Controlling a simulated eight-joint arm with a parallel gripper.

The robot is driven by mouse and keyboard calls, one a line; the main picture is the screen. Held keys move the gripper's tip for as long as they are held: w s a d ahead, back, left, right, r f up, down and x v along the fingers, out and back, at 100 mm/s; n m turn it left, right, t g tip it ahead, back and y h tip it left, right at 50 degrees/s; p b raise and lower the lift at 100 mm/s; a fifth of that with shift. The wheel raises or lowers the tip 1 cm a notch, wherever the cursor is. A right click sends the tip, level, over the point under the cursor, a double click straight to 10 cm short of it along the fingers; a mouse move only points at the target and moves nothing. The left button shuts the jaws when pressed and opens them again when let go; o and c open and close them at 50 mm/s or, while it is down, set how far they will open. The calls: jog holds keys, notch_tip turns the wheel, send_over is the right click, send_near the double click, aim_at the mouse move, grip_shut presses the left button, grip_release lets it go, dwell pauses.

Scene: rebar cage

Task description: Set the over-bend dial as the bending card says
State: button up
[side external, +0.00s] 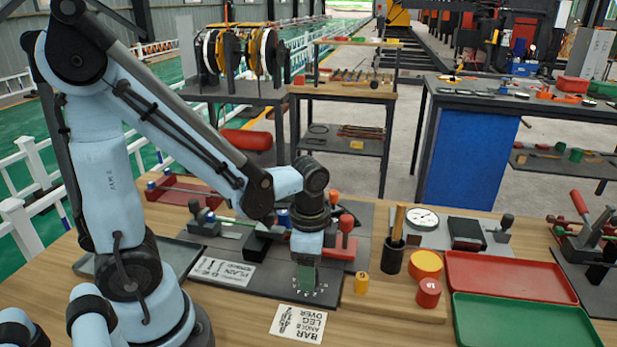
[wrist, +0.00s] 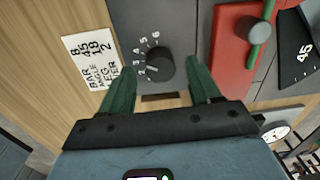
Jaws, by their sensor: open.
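The over-bend dial (wrist: 160,67) is a black round knob on a dark grey plate with white numbers at its left. A light mark on the knob points left, toward the low numbers; the exact setting is too small to tell. The white bending card (wrist: 92,62) reads BAR, ANGLE, LEG, OVER with 8, 45, 18, 2. The card (side external: 299,323) also lies at the table's front in the side view. My gripper (wrist: 160,74) is open, its green fingers on either side of the knob with gaps. In the side view my gripper (side external: 306,280) points down over the dial and hides it.
A red block with a green rod and grey knob (wrist: 258,30) stands right of the dial. Red (side external: 510,276) and green (side external: 525,320) trays lie further right.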

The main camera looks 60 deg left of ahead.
jog(key=shift+f, duration=0.65)
jog(key=shift+c, duration=0.3)
jog(key=c, duration=1)
jog(key=n, duration=0.5)
jog(key=shift+n, duration=0.4)
jog(key=n, duration=0.6)
jog(key=shift+g, duration=0.3)
